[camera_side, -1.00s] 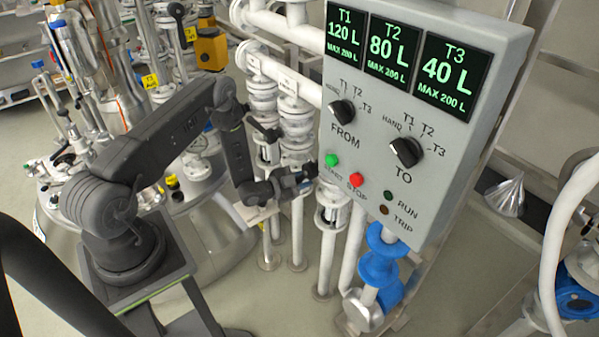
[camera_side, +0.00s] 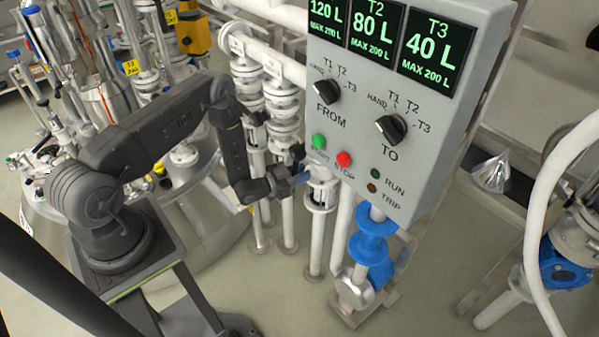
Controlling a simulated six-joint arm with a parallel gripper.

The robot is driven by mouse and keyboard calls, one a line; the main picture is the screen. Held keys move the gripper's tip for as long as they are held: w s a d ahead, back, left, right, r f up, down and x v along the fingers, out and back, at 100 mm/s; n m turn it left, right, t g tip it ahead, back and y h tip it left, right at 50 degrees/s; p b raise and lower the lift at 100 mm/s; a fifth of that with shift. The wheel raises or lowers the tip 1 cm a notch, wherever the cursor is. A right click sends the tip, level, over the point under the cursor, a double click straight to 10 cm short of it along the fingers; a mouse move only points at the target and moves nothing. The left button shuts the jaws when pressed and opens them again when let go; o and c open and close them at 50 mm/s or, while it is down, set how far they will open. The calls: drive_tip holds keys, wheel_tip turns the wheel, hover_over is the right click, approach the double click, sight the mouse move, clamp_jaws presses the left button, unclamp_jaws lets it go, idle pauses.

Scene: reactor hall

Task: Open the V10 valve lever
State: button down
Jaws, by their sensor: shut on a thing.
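My gripper (camera_side: 294,179) is at the left of the grey control panel, low beside the upright white pipes. Most of the lever is hidden by the jaws and the panel edge. No V10 label can be read, and the lever's exact angle cannot be told.
The control panel (camera_side: 405,60) with FROM and TO knobs and green and red buttons overhangs close to the right. Upright pipes with stacked flanges (camera_side: 281,100) stand behind my gripper. A blue valve (camera_side: 370,250) sits below the panel. Open floor lies in front.

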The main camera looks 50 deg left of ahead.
drive_tip(key=shift+f, duration=0.15)
drive_tip(key=c, duration=1)
unclamp_jaws()
drive_tip(key=shift+o, duration=0.2)
drive_tip(key=s+a, duration=0.2)
drive_tip(key=s, duration=1.1)
drive_tip(key=shift+s+a+r, duration=0.3)
drive_tip(key=shift+a, duration=0.05)
drive_tip(key=shift+c, duration=0.4)
